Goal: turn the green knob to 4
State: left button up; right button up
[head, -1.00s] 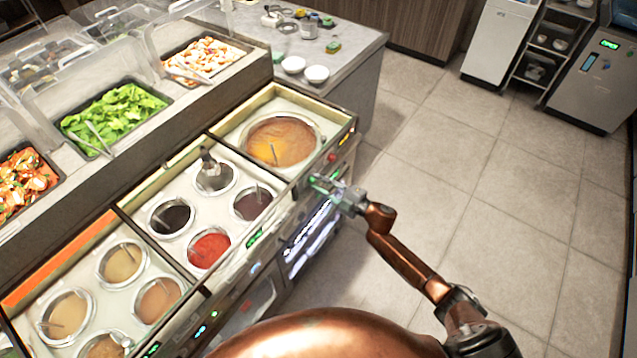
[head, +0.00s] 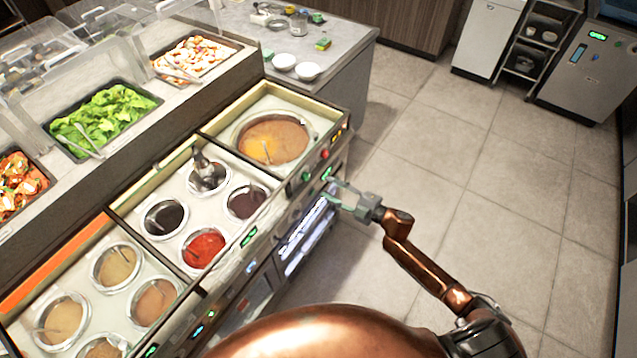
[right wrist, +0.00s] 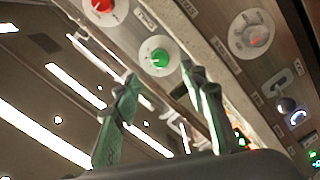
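The green knob (head: 306,177) sits on the front panel of the sauce counter, below the large orange-brown sauce well (head: 272,139). In the right wrist view the green knob (right wrist: 159,57) shows face-on on a pale round dial; its numbers are too small to read. My right gripper (head: 338,188) is in front of the panel, to the right of the knob and apart from it. In the right wrist view its two greenish fingers (right wrist: 160,76) are spread with nothing between them, and the knob shows just beyond the gap. My left gripper is not in view.
A red knob (head: 324,154) is beside the green one on the panel; it also shows in the right wrist view (right wrist: 102,5). A grey dial (right wrist: 251,35) is on the other side. Small green displays (head: 249,236) line the panel. The tiled floor (head: 450,180) to the right is clear.

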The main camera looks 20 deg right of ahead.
jog(key=v, duration=0.4)
dwell(0.4)
